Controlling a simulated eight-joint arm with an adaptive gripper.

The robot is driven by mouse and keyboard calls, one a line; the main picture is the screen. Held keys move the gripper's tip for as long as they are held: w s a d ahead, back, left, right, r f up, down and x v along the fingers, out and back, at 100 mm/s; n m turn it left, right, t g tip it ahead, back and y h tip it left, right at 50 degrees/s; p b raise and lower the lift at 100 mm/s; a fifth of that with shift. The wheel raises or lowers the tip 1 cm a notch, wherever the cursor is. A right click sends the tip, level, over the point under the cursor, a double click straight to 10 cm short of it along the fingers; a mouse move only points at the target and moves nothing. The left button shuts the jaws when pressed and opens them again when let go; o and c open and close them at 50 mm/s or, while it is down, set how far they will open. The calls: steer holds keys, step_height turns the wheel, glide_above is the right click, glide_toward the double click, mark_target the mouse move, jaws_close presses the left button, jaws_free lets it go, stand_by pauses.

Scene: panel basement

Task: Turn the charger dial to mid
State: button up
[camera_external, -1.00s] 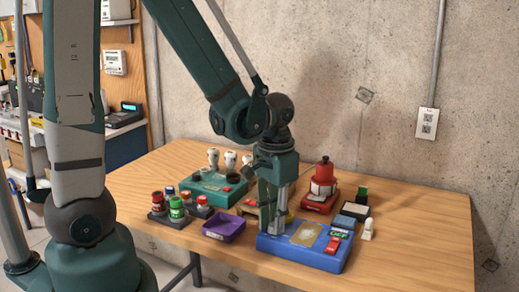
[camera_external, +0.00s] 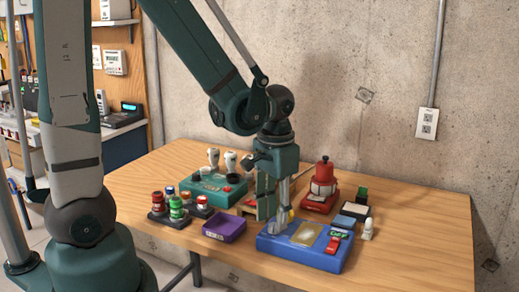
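A blue box (camera_external: 304,254) sits near the front edge of the wooden table, with a tan plate (camera_external: 307,233), a red switch (camera_external: 333,245) and a green label reading OFF on top. It may be the charger; I cannot tell for sure. No dial is clear on it; its left end is partly hidden by my gripper. My gripper (camera_external: 274,215) points down just above and behind that left end. Whether it touches anything, or how far its fingers are apart, I cannot tell. A teal box (camera_external: 210,190) with white-topped handles and small controls stands behind to the left.
A purple tray (camera_external: 224,229) and a rack of red and green capped jars (camera_external: 178,208) lie left of my gripper. A red device (camera_external: 322,190) stands behind right. A small white figure (camera_external: 368,229) and dark blocks are right. The table's right side is clear.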

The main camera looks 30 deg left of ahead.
mark_target(274, 224)
step_height(274, 224, up, 10)
stand_by(0.8)
steer(key=shift+r, duration=0.1)
stand_by(0.3)
steer(key=a+r+n+t+b, duration=0.1)
steer(key=a+r+n+t, duration=0.1)
steer(key=a, duration=0.9)
steer(key=a+r+n+t+b, duration=0.2)
steer(key=a+r+t, duration=0.3)
steer(key=a, duration=0.6)
steer(key=shift+w+r+n, duration=0.25)
steer(key=shift+w+n, duration=0.2)
steer(key=shift+n, duration=0.35)
steer(key=shift+f, duration=0.15)
